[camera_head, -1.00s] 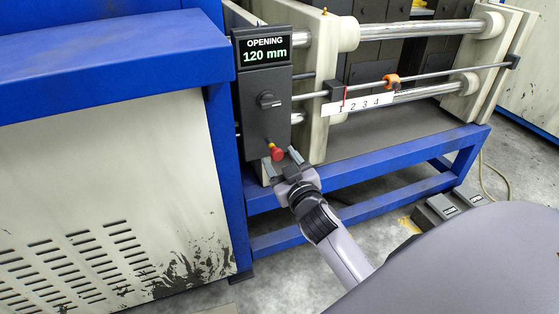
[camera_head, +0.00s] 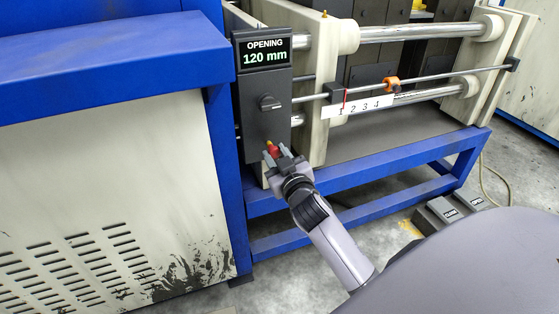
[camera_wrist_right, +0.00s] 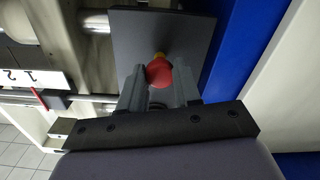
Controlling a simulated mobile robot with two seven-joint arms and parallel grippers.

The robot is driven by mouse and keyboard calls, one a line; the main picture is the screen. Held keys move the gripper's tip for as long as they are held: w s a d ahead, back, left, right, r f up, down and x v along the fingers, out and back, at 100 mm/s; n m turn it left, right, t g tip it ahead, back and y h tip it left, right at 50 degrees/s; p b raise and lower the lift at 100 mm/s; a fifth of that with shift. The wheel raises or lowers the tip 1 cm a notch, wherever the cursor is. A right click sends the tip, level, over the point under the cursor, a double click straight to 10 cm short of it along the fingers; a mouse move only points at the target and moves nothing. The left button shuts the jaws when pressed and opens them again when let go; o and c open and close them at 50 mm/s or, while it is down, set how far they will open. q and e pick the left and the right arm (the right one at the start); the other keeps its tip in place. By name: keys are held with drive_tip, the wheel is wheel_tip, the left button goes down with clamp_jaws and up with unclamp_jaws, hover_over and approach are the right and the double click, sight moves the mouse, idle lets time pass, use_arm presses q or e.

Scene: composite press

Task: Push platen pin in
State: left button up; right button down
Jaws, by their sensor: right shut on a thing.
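The platen pin, a red knob (camera_head: 272,150) with a yellow collar, sits low on the dark control panel (camera_head: 251,117). The red knob (camera_wrist_right: 158,72) also shows in the right wrist view, with the yellow collar between it and the panel. My right gripper (camera_head: 278,155) is at the knob, its fingers on either side. In the wrist view the fingers of my right gripper (camera_wrist_right: 159,88) are shut on the knob. How deep the pin sits is hard to tell. My left gripper is not in view.
The blue frame (camera_head: 345,210) runs below; foot pedals (camera_head: 451,211) stand on the floor.

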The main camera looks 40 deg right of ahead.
sight(275, 154)
drive_tip(key=shift+x, duration=0.8)
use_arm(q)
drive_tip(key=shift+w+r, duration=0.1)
use_arm(e)
drive_tip(key=c, duration=0.8)
unclamp_jaws()
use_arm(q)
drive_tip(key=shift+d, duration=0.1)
use_arm(e)
drive_tip(key=p+v, duration=0.1)
drive_tip(key=v, duration=0.4)
drive_tip(key=shift+s, duration=0.3)
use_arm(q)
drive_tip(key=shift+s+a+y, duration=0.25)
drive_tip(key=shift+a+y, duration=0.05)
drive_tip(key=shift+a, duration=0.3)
use_arm(e)
drive_tip(key=shift+v, duration=0.85)
